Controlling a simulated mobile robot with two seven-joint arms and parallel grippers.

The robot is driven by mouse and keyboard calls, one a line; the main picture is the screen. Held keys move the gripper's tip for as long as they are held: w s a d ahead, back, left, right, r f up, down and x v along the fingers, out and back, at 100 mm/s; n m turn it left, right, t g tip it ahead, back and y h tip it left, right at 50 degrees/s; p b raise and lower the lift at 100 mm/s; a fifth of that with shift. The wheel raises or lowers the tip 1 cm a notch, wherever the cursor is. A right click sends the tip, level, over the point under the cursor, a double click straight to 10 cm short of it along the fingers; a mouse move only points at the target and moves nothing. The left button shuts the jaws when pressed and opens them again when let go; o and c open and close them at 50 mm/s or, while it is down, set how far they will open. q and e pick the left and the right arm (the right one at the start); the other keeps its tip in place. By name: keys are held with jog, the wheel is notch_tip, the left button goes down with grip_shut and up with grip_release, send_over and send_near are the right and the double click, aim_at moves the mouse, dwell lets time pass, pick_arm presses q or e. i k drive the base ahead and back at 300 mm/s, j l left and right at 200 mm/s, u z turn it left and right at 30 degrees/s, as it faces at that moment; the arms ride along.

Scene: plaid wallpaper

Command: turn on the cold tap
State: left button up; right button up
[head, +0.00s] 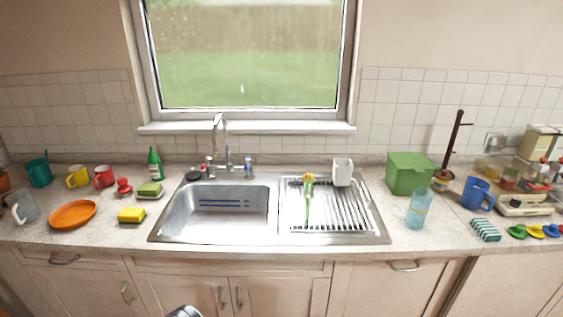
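The tap (219,130) is a tall curved metal spout behind the sink (180,217). A blue-marked handle (248,164), which looks like the cold tap, stands just right of the spout's base. A red-marked handle (208,163) stands to its left. The handles are too small to tell how far they are turned, and no water shows under the spout. A small grey rounded part (185,312), probably of my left arm, shows at the bottom edge, far in front of the tap; its fingers cannot be made out. My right gripper is out of view.
A drying rack (340,215) with a yellow-and-green brush (308,190) and a white cup (343,172) fills the sink's right side. A green bottle (154,164) and dark round item (193,176) stand left of the tap. The left basin looks empty.

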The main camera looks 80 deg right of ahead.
aim_at(249, 160)
jog(key=z, duration=2.45)
jog(key=j+z, duration=0.2)
jog(key=z, duration=0.2)
jog(key=j+z, duration=0.2)
jog(key=z, duration=0.15)
jog(key=j+z, duration=0.2)
jog(key=z, duration=0.2)
jog(key=i, duration=0.05)
